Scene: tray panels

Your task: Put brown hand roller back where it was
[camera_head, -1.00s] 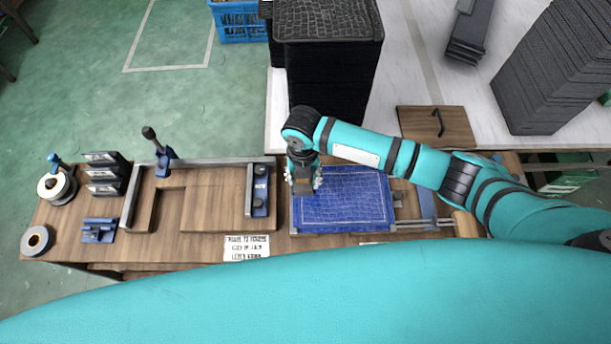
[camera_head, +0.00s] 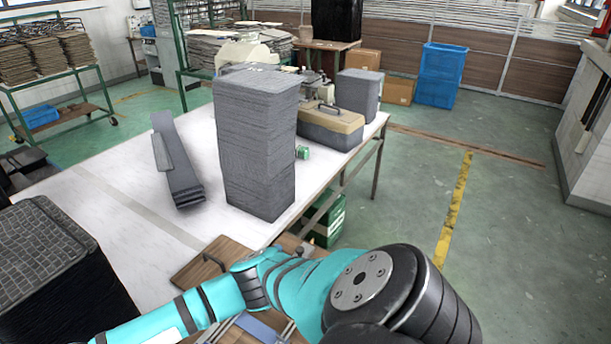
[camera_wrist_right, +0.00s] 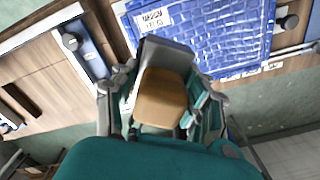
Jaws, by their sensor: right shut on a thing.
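The brown hand roller (camera_wrist_right: 160,98) shows in the right wrist view as a tan block with a grey end. My right gripper (camera_wrist_right: 160,84) is shut on it, with a finger on each side. Behind and above it lies a blue gridded panel (camera_wrist_right: 215,45) with a white label on it. I cannot tell how far the roller is from the panel. In the head view only links of my right arm show at the bottom; its gripper and the roller are out of frame. My left gripper is in neither view.
The white table (camera_head: 180,222) carries a tall stack of dark panels (camera_head: 257,145), dark strips (camera_head: 176,165) and a toolbox (camera_head: 330,127). A wooden lid (camera_head: 200,264) lies at its near edge. A black stack (camera_head: 50,260) stands at left. Green floor is open at right.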

